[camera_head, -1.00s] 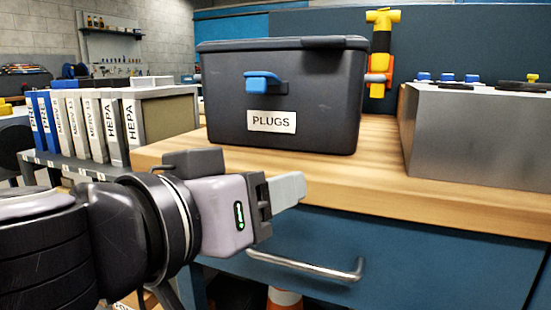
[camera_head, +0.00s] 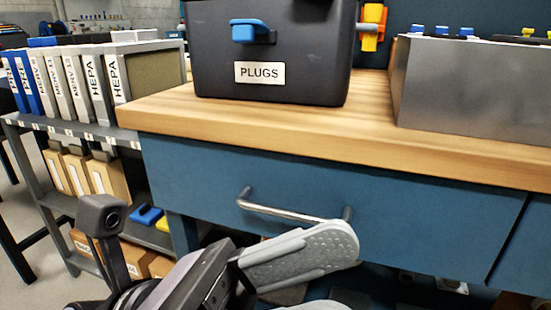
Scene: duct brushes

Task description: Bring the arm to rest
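My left gripper (camera_head: 338,278) is at the bottom centre, in front of the blue drawer front (camera_head: 400,210) and below the drawer handle (camera_head: 290,212). One grey ribbed finger shows clearly, and the edge of the second shows at the bottom of the picture. A gap lies between them with nothing in it. The upper finger's tip overlaps the drawer front just under the handle; I cannot tell whether it touches. My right gripper is out of view.
A black case labelled PLUGS (camera_head: 310,75) and a grey metal box (camera_head: 470,95) stand on the wooden worktop (camera_head: 240,118). To the left, a shelf rack (camera_head: 100,132) holds labelled filters (camera_head: 90,80) and cartons (camera_head: 105,180). An orange-yellow tool (camera_head: 372,25) shows behind the case.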

